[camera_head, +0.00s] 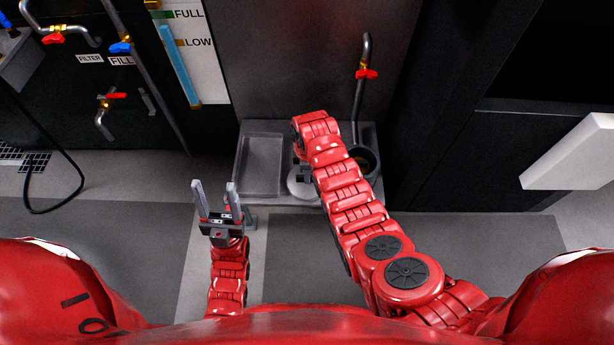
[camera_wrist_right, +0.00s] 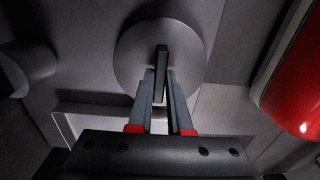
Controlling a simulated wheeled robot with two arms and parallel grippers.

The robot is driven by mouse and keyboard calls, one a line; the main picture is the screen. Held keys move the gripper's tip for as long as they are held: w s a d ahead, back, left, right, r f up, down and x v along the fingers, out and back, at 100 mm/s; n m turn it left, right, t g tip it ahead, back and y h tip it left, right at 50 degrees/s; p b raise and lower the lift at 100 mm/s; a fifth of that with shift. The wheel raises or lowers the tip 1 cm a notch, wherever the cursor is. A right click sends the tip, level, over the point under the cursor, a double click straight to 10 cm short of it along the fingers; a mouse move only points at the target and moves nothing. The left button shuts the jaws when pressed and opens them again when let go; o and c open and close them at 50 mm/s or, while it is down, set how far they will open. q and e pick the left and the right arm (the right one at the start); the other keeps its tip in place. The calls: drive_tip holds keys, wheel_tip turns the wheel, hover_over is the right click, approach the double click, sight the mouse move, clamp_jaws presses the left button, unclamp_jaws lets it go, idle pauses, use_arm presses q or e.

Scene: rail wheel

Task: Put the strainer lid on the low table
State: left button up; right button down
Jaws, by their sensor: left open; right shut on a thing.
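The strainer lid is a round grey disc (camera_wrist_right: 132,48) with an upright dark handle. My right gripper (camera_wrist_right: 160,78) is shut on that handle. In the head view the lid (camera_head: 298,187) is partly hidden under my right arm. It is over the front middle of the low grey table (camera_head: 285,201); I cannot tell whether it touches the surface. My left gripper (camera_head: 214,188) is open and empty, left of the table's front corner, with its fingers pointing up in the picture.
A shallow rectangular tray area (camera_head: 262,166) takes up the table's left part. A dark round opening (camera_head: 364,160) is at its right, below a pipe with a red valve handle (camera_head: 367,74). Pipes and valves (camera_head: 116,97) line the left wall. A pale block (camera_head: 575,155) juts in at right.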

drive_tip(key=shift+f, duration=0.15)
drive_tip(key=shift+f, duration=0.15)
drive_tip(key=c, duration=0.8)
unclamp_jaws()
drive_tip(key=shift+c, duration=0.2)
